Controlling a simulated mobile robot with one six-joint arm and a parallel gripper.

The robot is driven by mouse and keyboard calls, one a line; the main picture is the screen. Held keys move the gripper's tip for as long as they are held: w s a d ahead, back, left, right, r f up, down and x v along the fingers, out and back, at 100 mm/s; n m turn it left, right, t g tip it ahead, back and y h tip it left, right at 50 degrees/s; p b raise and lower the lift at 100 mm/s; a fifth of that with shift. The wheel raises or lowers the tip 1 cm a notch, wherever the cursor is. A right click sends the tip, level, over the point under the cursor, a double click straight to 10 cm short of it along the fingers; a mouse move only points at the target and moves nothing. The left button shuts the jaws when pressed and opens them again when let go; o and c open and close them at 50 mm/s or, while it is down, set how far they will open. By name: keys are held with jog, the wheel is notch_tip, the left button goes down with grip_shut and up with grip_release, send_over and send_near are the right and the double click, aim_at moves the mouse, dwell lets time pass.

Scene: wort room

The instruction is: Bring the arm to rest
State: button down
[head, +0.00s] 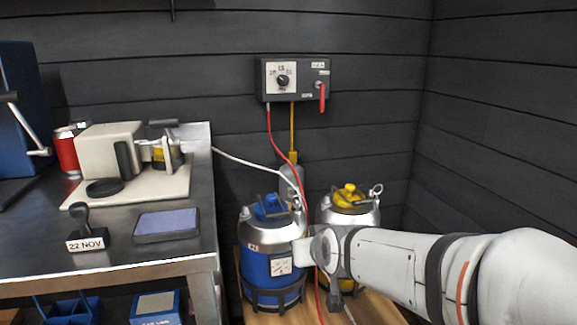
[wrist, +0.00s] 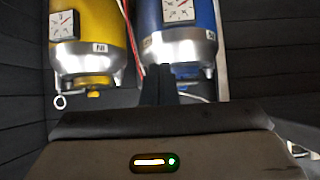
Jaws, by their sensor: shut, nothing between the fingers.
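My arm reaches in from the right of the head view, its wrist in front of the yellow keg (head: 347,212) and beside the blue keg (head: 268,258). In the wrist view my gripper (wrist: 160,72) is a dark, narrow shape with its fingers together and nothing held. It points toward the blue keg (wrist: 187,15), which shows upside down beside the yellow keg (wrist: 82,20). I cannot tell whether the fingertips touch the blue keg. My arm hides much of the yellow keg in the head view.
A control box (head: 296,79) with a dial and red lever hangs on the wall; red and yellow lines run down from it. A metal bench (head: 150,252) at left bears a stamp (head: 87,238), a purple pad (head: 166,224) and a beige machine (head: 108,148). A wall stands at right.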

jog(key=s+d+r+m+g+h+p, duration=0.1)
jog(key=s+d+r+g+p, duration=0.2)
jog(key=s+r+p, duration=0.6)
jog(key=s+d+r+m+g+h+p, duration=0.1)
jog(key=s+d+r+g+p, duration=0.3)
jog(key=p, duration=1.4)
jog(key=s+d+r, duration=0.3)
jog(key=s+r, duration=0.3)
jog(key=r, duration=0.3)
jog(key=shift+r+m+g+h, duration=0.3)
jog(key=shift+r, duration=0.05)
